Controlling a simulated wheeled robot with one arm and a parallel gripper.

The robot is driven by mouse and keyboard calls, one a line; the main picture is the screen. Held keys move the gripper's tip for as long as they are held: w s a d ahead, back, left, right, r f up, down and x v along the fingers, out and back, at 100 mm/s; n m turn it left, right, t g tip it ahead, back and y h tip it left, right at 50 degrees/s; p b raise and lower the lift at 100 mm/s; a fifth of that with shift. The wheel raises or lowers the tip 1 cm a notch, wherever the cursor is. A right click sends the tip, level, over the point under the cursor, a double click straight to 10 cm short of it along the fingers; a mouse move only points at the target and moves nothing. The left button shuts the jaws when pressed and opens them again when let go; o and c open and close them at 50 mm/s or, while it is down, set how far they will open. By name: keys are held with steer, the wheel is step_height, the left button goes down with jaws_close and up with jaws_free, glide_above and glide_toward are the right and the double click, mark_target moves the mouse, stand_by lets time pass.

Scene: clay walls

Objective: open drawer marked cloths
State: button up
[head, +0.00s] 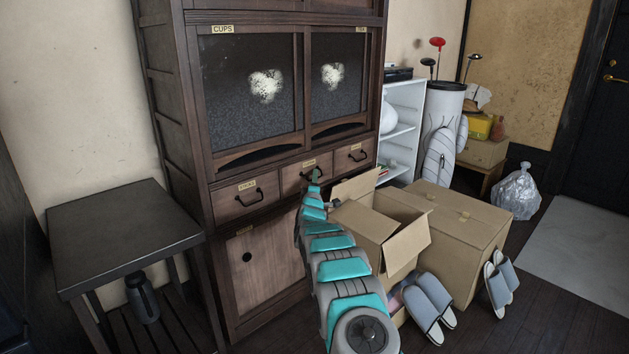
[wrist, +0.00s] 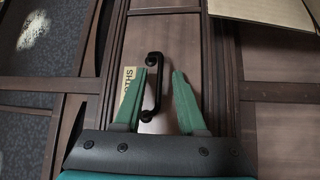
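The drawer (wrist: 180,38) in front of my gripper has a label (wrist: 127,82) reading "...OTHS", partly covered by a finger, and a black bar handle (wrist: 157,92). In the head view it appears to be the middle drawer (head: 294,180) of a row of three, its label too small to read. The drawer looks shut. My gripper (wrist: 167,73) is open, its two green fingers apart. In the wrist view the handle shows between them, nearer the left finger. I cannot tell whether they touch. In the head view my gripper (head: 315,178) is at that drawer front.
The left drawer (head: 245,197) and right drawer (head: 354,157) flank it, below glass doors (head: 250,110). An open cardboard box (head: 365,222) and a larger box (head: 455,225) stand to the right of my arm. A dark table (head: 120,230) stands at left.

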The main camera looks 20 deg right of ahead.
steer(key=shift+c, duration=0.3)
jaws_close()
stand_by(1.1)
